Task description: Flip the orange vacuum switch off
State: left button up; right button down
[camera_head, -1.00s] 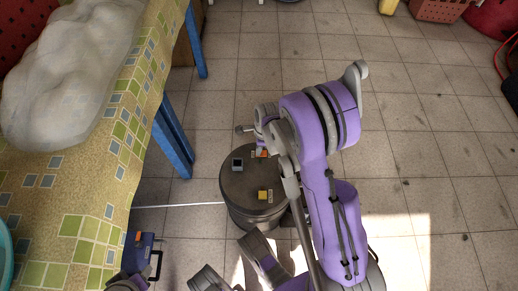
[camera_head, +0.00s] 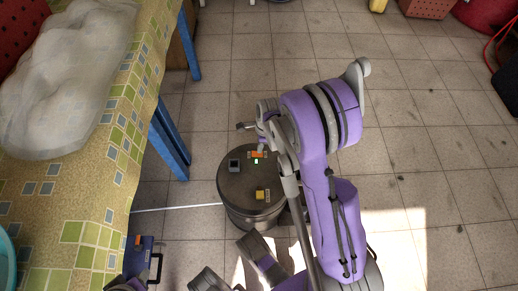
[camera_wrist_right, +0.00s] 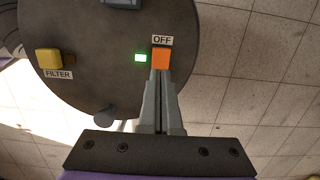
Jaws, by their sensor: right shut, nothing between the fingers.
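The orange switch (camera_head: 257,154) sits on the round dark lid of the vacuum drum (camera_head: 236,188). In the right wrist view the orange switch (camera_wrist_right: 161,57) stands below a label reading OFF (camera_wrist_right: 162,40). A small green light (camera_wrist_right: 140,58) glows just left of it. My right gripper (camera_wrist_right: 160,80) is shut and empty, with its fingertips at the lower edge of the switch; whether they touch it I cannot tell. I cannot make out my left gripper.
A yellow switch (camera_wrist_right: 48,58) labelled FILTER, a grey box (camera_head: 234,165) and a dark knob (camera_wrist_right: 105,117) are also on the lid. A table with a tiled-pattern cloth (camera_head: 95,190) stands at the left. A blue case (camera_head: 139,257) is low on the left. Tiled floor is open to the right.

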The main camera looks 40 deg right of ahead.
aim_at(263, 155)
pick_arm(q)
jog(key=r+p, duration=0.2)
jog(key=r, duration=0.1)
jog(key=r+p, duration=0.1)
jog(key=shift+s+a+r, duration=0.2)
jog(key=shift+a+r, duration=0.05)
jog(key=shift+a, duration=0.05)
pick_arm(e)
notch_tip(263, 155, up, 12)
jog(key=s+d, duration=0.1)
jog(key=shift+f, duration=0.1)
